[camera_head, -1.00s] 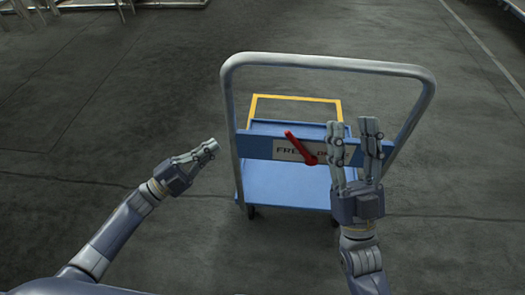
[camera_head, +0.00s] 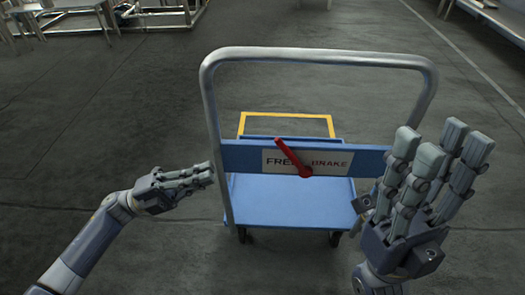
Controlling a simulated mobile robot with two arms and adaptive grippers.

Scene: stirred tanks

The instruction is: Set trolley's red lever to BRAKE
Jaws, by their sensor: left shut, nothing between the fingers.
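The blue trolley (camera_head: 290,203) stands in front of me with its grey push handle (camera_head: 318,56) towards me. A red lever (camera_head: 293,158) sits on a white plate marked FREE and BRAKE (camera_head: 333,163) on the blue crossbar. The lever's pivot is low at the plate's middle and its free end points up and left, on the FREE side. My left gripper (camera_head: 207,174) is shut and empty, just left of the handle's left post. My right gripper (camera_head: 440,150) is open, fingers up, at the right of the handle, in front of its right post and apart from the lever.
A yellow frame (camera_head: 286,115) stands at the trolley's far end. Metal frames (camera_head: 150,15) stand at the back left and a bench (camera_head: 495,15) at the back right. The grey floor (camera_head: 110,140) around the trolley is clear.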

